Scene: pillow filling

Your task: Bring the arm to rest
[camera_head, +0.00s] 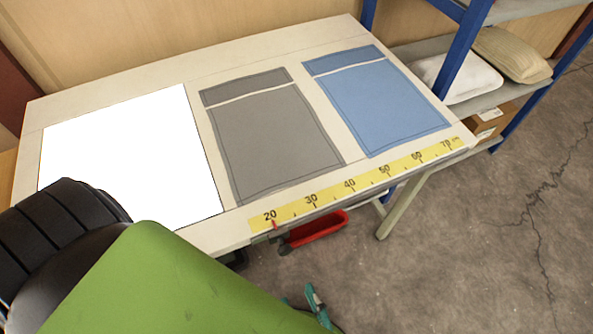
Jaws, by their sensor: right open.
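Only a small part of my right gripper (314,300) shows, as teal finger parts at the bottom edge of the head view. It is open, in front of and below the table's front edge, over the floor. I see nothing between its fingers. The rest of it is hidden behind a large green part of my arm. The black and green arm parts fill the lower left and cover the table's near left corner. My left gripper does not show.
The table (300,40) bears a white sheet (130,155), a grey pillow cover (270,135), a blue one (380,105) and a yellow ruler strip (360,184). A red bin (320,229) hangs under the front edge. A blue-posted shelf (455,50) with pillows stands right. Floor at lower right is clear.

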